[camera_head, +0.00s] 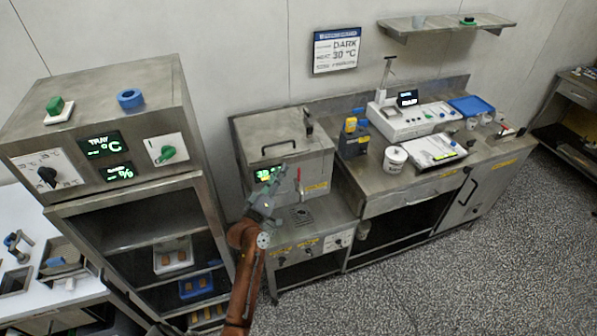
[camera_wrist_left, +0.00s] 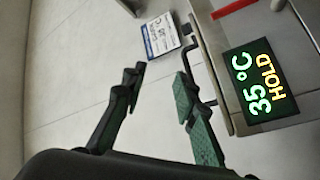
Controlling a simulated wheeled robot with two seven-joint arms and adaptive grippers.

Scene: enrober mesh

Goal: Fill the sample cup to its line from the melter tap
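The melter (camera_head: 290,135) is a steel box with a lid handle and a lit display; the left wrist view shows its display (camera_wrist_left: 260,82) reading 35 °C HOLD. A red handle (camera_head: 299,176), apparently the tap's, stands at its front; a red bar (camera_wrist_left: 233,7) shows at the top of the wrist view. My left gripper (camera_head: 275,181) is in front of the melter, left of the red handle. Its fingers (camera_wrist_left: 158,82) are apart with nothing between them. Small cups (camera_head: 472,123) stand at the counter's right, but I cannot tell which is the sample cup. My right gripper is out of view.
A steel cabinet (camera_head: 115,190) stands close left of my arm. The counter holds a yellow-topped bottle (camera_head: 353,140), a white tub (camera_head: 395,159), a white instrument (camera_head: 410,118) and a blue tray (camera_head: 471,106).

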